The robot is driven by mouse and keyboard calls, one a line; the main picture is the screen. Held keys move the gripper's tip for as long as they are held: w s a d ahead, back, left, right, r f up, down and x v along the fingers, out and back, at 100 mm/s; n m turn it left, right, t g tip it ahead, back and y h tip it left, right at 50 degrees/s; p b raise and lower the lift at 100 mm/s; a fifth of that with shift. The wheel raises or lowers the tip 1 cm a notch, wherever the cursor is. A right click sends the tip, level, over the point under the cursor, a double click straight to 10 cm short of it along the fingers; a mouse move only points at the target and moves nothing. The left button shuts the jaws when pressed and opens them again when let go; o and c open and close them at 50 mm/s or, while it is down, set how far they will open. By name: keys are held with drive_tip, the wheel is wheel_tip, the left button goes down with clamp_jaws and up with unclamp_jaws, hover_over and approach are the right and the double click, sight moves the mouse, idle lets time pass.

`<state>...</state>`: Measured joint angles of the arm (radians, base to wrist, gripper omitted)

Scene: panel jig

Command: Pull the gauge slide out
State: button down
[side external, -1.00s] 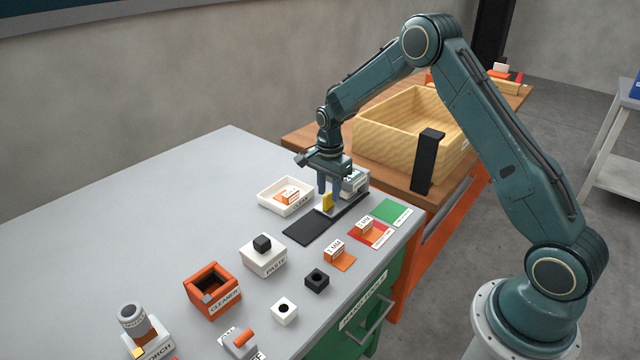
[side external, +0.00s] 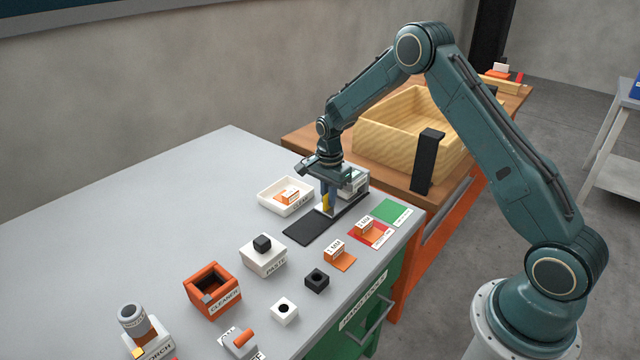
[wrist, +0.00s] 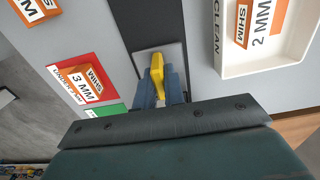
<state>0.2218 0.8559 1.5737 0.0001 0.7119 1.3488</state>
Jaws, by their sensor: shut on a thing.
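The gauge slide is a grey plate (wrist: 174,52) with an upright yellow handle (wrist: 157,68), lying on a black track (side external: 300,231). The light grey gauge body (side external: 356,182) stands at the track's far right end, partly hidden behind my gripper. The near left part of the track is bare.
A white tray marked CLEAN (side external: 267,199) with an orange 2 MM shim stands left of the track. A red pad with a 3 MM shim (side external: 365,228) and a green pad (side external: 388,211) lie right. A 1 MM shim block (side external: 335,247) sits nearer.

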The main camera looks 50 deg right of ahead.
drive_tip(key=a, duration=1.1)
drive_tip(key=shift+a, duration=0.3)
drive_tip(key=c, duration=1.5)
unclamp_jaws()
drive_tip(key=shift+a, duration=0.1)
drive_tip(key=shift+c, duration=0.2)
drive_tip(key=shift+o, duration=0.3)
drive_tip(key=shift+r, duration=0.15)
drive_tip(key=shift+d+r, duration=0.15)
drive_tip(key=shift+d, duration=0.05)
wheel_tip(320, 180, up, 13)
drive_tip(key=shift+r, duration=0.15)
